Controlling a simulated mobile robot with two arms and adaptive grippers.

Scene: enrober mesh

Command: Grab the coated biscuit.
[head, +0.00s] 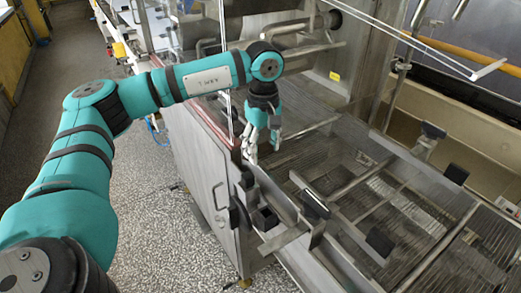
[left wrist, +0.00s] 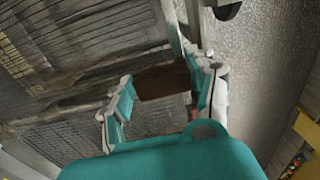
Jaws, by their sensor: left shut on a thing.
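The coated biscuit (left wrist: 163,82) is a dark brown, flat slab seen in the left wrist view. It lies between the two fingers of my left gripper (left wrist: 160,88), which is shut on it. In the head view my left gripper (head: 262,150) points down beside the steel rail at the near edge of the enrober mesh. The biscuit cannot be made out clearly between the fingers there. The mesh (head: 385,195) is a wide grey wire belt with metal bars over it. My right gripper is not in view.
Dark blocks (head: 265,218) sit along the near rail, and a dark square piece (head: 379,242) is over the mesh. A steel cabinet door (head: 195,165) stands below my left gripper. The speckled floor (head: 150,215) left of the machine is clear.

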